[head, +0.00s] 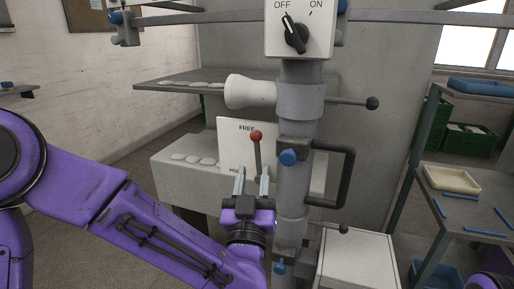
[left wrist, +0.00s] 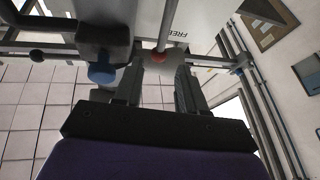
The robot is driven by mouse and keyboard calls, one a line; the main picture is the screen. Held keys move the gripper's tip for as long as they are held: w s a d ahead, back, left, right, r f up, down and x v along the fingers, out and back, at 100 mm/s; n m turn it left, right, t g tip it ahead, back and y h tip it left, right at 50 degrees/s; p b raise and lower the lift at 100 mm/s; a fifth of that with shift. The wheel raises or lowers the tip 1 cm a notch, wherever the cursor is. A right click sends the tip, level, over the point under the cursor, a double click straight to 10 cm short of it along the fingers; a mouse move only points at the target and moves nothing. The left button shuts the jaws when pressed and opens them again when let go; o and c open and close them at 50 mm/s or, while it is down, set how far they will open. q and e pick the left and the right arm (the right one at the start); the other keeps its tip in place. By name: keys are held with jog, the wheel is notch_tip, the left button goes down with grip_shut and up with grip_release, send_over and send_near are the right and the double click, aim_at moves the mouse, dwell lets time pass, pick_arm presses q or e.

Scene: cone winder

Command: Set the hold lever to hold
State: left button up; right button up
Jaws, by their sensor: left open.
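The hold lever (head: 257,151) is a dark rod with a red ball on top, in front of a white plate (head: 230,143). The plate reads FREE at its top and has a partly hidden label lower down. The lever stands nearly upright with its ball near FREE. My left gripper (head: 253,181) is open, fingers pointing up, just below the red ball in the head view. In the left wrist view the red ball (left wrist: 159,57) shows between and beyond the two fingertips (left wrist: 158,75). I cannot tell whether a finger touches the rod. My right gripper is not in view.
A grey post (head: 293,190) with blue knobs and a black handle (head: 346,175) stands just right of the lever. A white cone (head: 250,92) is above it. An OFF/ON switch (head: 296,35) tops the post. A shelf (head: 465,200) stands at right.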

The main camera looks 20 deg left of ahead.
aim_at(257, 148)
pick_arm(q)
jog(key=p+x, duration=0.3)
jog(key=x, duration=0.5)
jog(key=shift+w+a+p, duration=0.2)
jog(key=shift+w+p, duration=0.1)
jog(key=shift+w, duration=0.05)
jog(key=shift+w+r, duration=0.15)
jog(key=shift+w, duration=0.3)
grip_shut()
jog(key=shift+w, duration=0.1)
